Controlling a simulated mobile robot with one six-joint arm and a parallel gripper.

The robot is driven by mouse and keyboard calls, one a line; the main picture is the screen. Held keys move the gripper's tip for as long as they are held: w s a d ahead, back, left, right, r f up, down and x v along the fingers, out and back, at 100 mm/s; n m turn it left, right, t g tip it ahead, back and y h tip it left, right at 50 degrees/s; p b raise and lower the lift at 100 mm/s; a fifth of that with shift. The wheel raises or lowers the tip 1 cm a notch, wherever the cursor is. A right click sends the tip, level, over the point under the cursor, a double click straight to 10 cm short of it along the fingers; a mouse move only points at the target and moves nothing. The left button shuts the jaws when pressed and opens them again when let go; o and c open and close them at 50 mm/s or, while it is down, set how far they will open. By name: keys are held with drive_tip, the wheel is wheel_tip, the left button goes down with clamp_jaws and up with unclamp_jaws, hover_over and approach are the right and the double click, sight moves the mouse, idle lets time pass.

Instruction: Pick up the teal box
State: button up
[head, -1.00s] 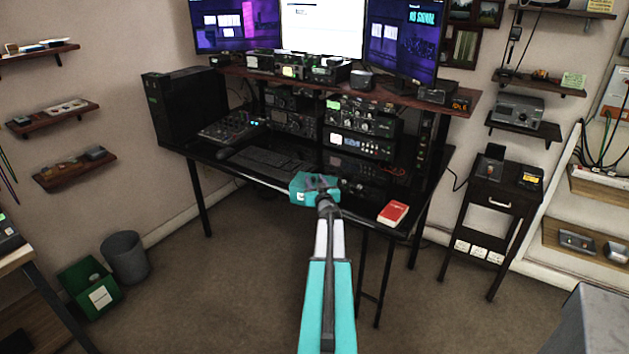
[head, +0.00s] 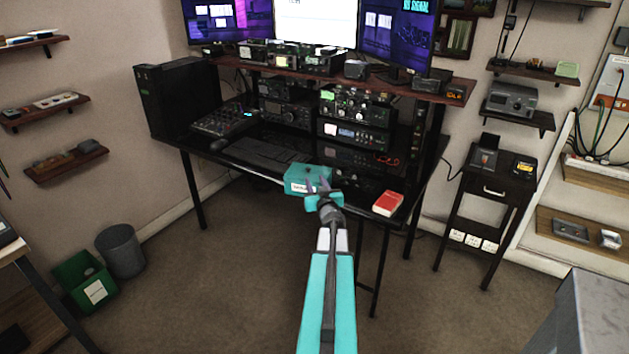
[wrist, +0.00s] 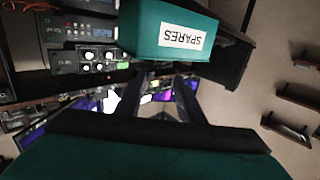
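The teal box (head: 301,172) sits at the front edge of the black desk, with a white label on its front. In the wrist view the box (wrist: 146,30) fills the top middle, and its label reads "SPARES". My gripper (head: 318,184) is in front of the box in the head view and covers part of its lower right. In the wrist view the two dark fingers of my gripper (wrist: 162,88) stand apart with a gap between them. The box is beside the fingertips, not between them. Whether a fingertip touches the box I cannot tell.
A red book (head: 387,204) lies on the desk to the right of the box. A keyboard (head: 262,157) and stacked radio gear (head: 352,134) are behind it. The shelf with monitors (head: 455,93) overhangs the back. The floor before the desk (head: 240,270) is clear.

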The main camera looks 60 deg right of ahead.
drive_tip(key=shift+v, duration=1)
drive_tip(key=w+a+f+n+g+y, duration=0.1)
drive_tip(key=w+a+f+g+y, duration=0.25)
drive_tip(key=a+f, duration=1.3)
drive_tip(key=w+a+f+n+g+y, duration=0.1)
drive_tip(key=w+a+f+g+y, duration=0.3)
drive_tip(key=a+f, duration=1.2)
drive_tip(key=s+a+f+n+g+y, duration=0.1)
drive_tip(key=s+a+f+g, duration=0.15)
drive_tip(key=a, duration=0.55)
drive_tip(key=s+a+f+n+g+y, duration=0.1)
drive_tip(key=s+a+f, duration=0.25)
drive_tip(key=a, duration=0.35)
drive_tip(key=s+a+f+n+g+y, duration=0.1)
drive_tip(key=s+a+f, duration=0.2)
drive_tip(key=a, duration=0.5)
drive_tip(key=s+a+f+n+g+y, duration=0.1)
drive_tip(key=s+a+n+g, duration=0.3)
drive_tip(key=s+a, duration=1.1)
drive_tip(key=shift+s+a+g+y, duration=0.4)
drive_tip(key=shift+s+g, duration=0.3)
drive_tip(key=shift+g, duration=0.3)
